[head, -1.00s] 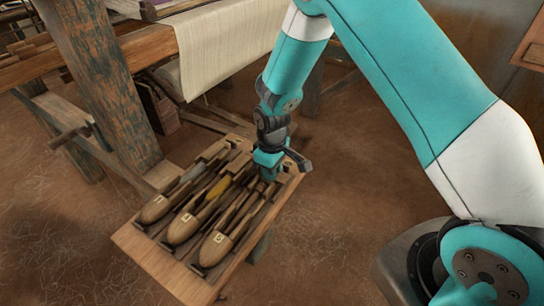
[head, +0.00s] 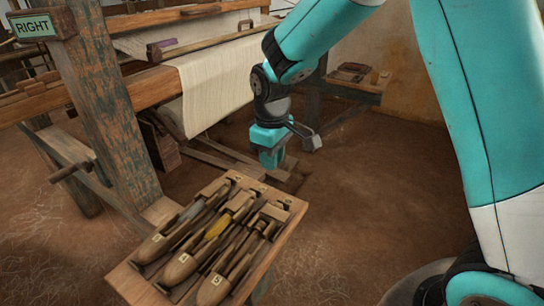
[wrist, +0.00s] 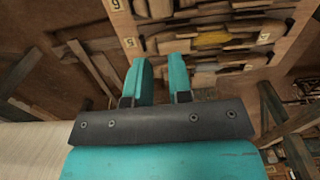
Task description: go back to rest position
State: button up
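My gripper (head: 272,158) hangs in the air above the far end of the wooden tray in the head view, pointing down and clear of the shuttles. In the wrist view its two teal fingers (wrist: 162,82) stand apart with nothing between them. The wooden tray (head: 122,281) holds several wooden shuttles (head: 181,267) with small number labels. One shuttle carries yellow yarn (head: 217,226). The tray and shuttles also show beyond the fingers in the wrist view, at the top.
The loom's wooden post (head: 100,95) with a RIGHT sign (head: 33,27) stands at left. Pale cloth (head: 215,88) hangs over the loom beam behind my gripper. A small bench (head: 352,86) is at the back right. The earthen floor (head: 375,175) right of the tray is open.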

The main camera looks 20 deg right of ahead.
dwell(0.4)
jog(key=s+a+r+y+p, duration=0.1)
jog(key=s+a+r+y, duration=0.1)
jog(key=s+r, duration=0.5)
jog(key=s+a+r+y+p, duration=0.2)
jog(key=s+r, duration=0.6)
jog(key=s, duration=0.9)
jog(key=shift+s+a+r+m, duration=0.2)
jog(key=shift+s+a+m, duration=0.15)
jog(key=shift+a, duration=0.25)
